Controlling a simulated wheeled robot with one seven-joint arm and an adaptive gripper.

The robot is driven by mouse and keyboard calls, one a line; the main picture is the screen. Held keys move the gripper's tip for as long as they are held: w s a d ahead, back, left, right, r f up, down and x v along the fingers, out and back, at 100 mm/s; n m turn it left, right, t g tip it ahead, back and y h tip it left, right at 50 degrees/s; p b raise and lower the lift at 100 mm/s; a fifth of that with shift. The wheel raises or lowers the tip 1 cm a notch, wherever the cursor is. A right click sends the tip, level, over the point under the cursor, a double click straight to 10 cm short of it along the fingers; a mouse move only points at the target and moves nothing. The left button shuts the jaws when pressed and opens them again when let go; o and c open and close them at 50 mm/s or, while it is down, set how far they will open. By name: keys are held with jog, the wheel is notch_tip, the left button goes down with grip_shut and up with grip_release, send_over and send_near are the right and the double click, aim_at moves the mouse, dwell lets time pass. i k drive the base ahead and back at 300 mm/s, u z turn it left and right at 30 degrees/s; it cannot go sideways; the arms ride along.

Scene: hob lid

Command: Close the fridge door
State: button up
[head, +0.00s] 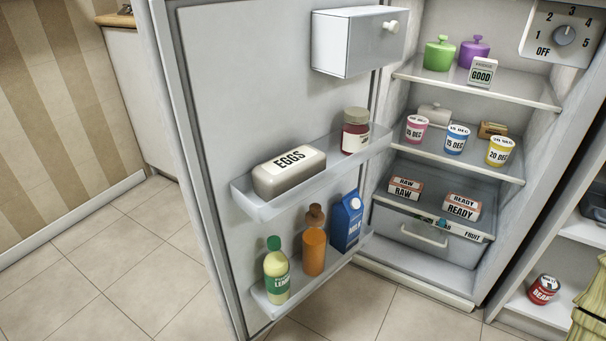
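The fridge door (270,105) stands wide open to the left, its inner side facing me. Its upper shelf (240,196) holds an egg box (289,174) and a jar (355,132). Its lower shelf (267,305) holds a green-capped bottle (276,272), an orange bottle (314,244) and a blue milk carton (346,222). A white box with a knob (345,45) is at the door's top. The fridge interior (400,262) is open to view on the right. My gripper is not in view.
Inside the fridge are pots, tubs (456,139), packets (462,206) and a drawer (425,240). A dial (564,36) is at the upper right. An open cupboard (535,308) with a can (543,289) stands right of the fridge. Tiled floor (110,270) is clear at left.

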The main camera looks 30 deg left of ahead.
aim_at(237, 85)
jog(key=z, duration=2.45)
jog(key=k, duration=2.85)
jog(key=z, duration=1.35)
jog(key=k, duration=0.25)
jog(key=u, duration=2.85)
